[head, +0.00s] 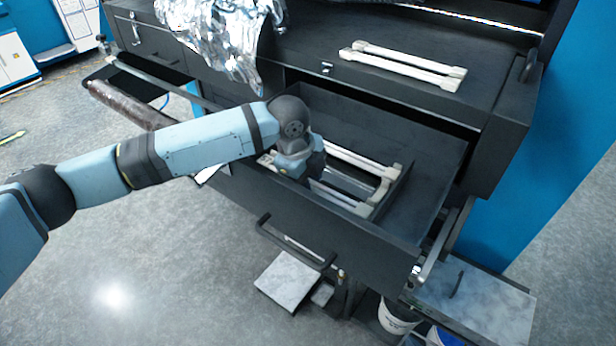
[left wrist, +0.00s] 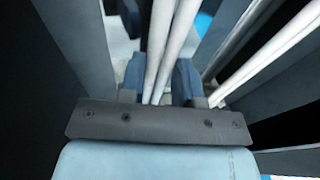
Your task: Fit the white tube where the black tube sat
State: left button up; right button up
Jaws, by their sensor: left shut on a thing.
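My left gripper (head: 300,170) reaches down into the open black drawer (head: 425,180). In the left wrist view my left gripper (left wrist: 160,82) has its blue fingers either side of slim white rods (left wrist: 168,45) and is shut on them; they look like a white tube. Other long white pieces (head: 362,160) lie in the drawer just right of the gripper; white rods also show at the right of the left wrist view (left wrist: 270,65). The fingertips are hidden in the head view. I cannot make out a black tube. My right gripper is not in view.
Two white bars (head: 405,65) lie on the black cabinet top (head: 310,45). Crumpled silver foil (head: 225,35) hangs over its front edge. A dark brown roll (head: 130,105) is at the left. The drawer's walls stand close around the gripper; its right part is empty.

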pick_arm(q)
jog(key=o, duration=0.9)
jog(key=shift+b+v, duration=0.6)
jog(key=shift+v, duration=5.45)
jog(key=shift+r, duration=0.1)
